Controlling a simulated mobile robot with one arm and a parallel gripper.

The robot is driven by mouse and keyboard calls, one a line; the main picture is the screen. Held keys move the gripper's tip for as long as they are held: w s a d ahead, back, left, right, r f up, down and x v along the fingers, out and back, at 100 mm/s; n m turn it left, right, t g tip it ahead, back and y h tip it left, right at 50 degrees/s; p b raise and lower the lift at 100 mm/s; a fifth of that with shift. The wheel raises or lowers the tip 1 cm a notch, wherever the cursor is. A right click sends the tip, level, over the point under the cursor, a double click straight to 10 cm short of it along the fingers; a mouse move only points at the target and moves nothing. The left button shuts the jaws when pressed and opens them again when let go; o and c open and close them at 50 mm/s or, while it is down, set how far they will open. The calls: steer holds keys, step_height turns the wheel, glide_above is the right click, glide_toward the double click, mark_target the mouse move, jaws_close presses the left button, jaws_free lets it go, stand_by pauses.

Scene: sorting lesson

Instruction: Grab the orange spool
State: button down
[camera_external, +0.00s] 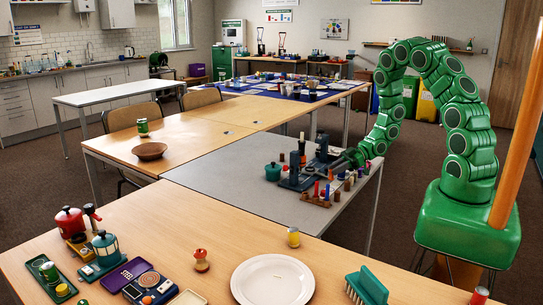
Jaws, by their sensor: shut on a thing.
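My gripper (342,160) is at the end of my green arm, low over the grey table (225,185), beside a dark blue device (318,155). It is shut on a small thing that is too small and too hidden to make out. A small spool-shaped thing (201,260) with an orange-red top and a paler lower part stands upright on the near wooden table, far from my gripper. I cannot tell for certain which of these is the orange spool.
Several small coloured pegs (322,192) stand in front of my gripper. A teal pot (273,171) is left of the device. The grey table's left part is clear.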

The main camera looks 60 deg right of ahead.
steer(key=shift+r, duration=2.65)
